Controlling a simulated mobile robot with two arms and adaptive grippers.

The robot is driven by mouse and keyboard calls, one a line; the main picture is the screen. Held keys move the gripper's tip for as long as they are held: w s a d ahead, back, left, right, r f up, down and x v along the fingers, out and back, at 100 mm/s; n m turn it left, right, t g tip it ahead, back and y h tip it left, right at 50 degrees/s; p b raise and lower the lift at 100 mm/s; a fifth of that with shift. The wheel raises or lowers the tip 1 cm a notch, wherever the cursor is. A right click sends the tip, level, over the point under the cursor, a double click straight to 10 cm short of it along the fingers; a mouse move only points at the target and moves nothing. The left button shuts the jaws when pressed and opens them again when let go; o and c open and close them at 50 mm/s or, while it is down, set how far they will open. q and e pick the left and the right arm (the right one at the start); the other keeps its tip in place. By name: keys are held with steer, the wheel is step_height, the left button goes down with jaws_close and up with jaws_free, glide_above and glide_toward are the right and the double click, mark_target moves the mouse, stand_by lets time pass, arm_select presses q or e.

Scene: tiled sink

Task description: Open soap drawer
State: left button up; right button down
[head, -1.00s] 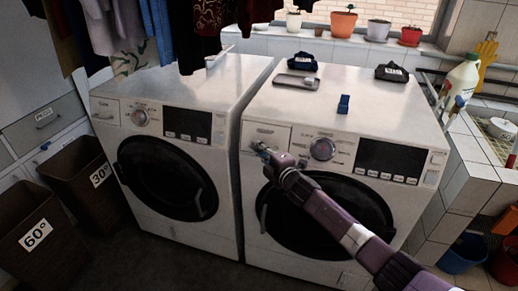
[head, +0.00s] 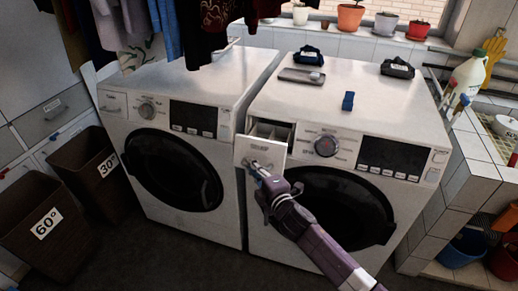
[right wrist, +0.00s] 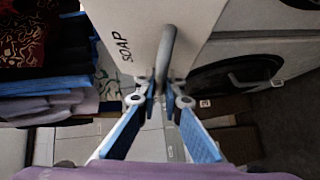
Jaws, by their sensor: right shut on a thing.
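The soap drawer (head: 261,152) of the right washing machine (head: 345,115) is pulled out, and its inner compartments show behind the white front. My right gripper (head: 256,167) is at the drawer front, shut on its handle. In the right wrist view the grey handle (right wrist: 166,55) stands between the blue-padded fingers of the right gripper (right wrist: 166,92), next to the word SOAP on the drawer front (right wrist: 130,25). My left gripper is not in view.
A second washing machine (head: 175,130) stands to the left with its drawer shut. A blue clip-like item (head: 348,101), a grey tray (head: 302,76) and dark bundles (head: 397,68) lie on the right machine. Brown baskets (head: 45,215) stand at the left. The floor in front is clear.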

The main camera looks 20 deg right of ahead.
steer(key=s+a, duration=0.4)
steer(key=s, duration=0.3)
steer(key=shift+a+p, duration=0.3)
steer(key=shift+a, duration=0.05)
steer(key=c, duration=2.3)
jaws_free()
steer(key=shift+c, duration=0.2)
steer(key=v, duration=1.2)
steer(key=shift+f, duration=0.1)
